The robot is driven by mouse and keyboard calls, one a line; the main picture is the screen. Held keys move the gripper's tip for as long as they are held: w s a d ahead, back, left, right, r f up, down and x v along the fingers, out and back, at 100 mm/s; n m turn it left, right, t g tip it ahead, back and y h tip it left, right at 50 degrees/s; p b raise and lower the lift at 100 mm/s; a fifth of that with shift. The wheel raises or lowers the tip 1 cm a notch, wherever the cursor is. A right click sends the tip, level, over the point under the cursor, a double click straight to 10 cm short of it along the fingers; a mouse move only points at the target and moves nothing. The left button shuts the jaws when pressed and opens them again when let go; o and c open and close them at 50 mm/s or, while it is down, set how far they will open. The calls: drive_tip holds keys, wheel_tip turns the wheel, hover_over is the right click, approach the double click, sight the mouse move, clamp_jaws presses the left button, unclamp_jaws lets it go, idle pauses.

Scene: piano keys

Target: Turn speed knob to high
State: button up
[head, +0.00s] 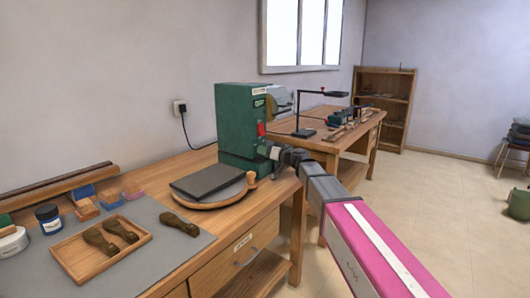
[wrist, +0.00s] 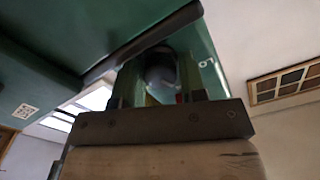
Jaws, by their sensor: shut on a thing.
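The green machine (head: 235,120) stands on the near workbench, with a red switch (head: 261,129) on its side facing right. My gripper (head: 272,153) reaches the lower part of that side, and my arm hides what is there in the head view. In the wrist view the green machine (wrist: 60,60) fills the upper left. My gripper (wrist: 160,92) is up against it, around a blurred dark rounded thing (wrist: 160,72) that looks like the speed knob. My gripper is shut on it. No knob marking or setting can be read.
A round wooden platform (head: 215,197) with a dark flat slab (head: 208,181) lies in front of the machine. A wooden tray (head: 85,268) with brown wooden pieces is at left. Another workbench (head: 340,141) stands behind.

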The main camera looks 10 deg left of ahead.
drive_tip(key=o, duration=0.9)
drive_tip(key=v, duration=1)
drive_tip(key=shift+s+d, duration=0.2)
drive_tip(key=shift+d, duration=0.15)
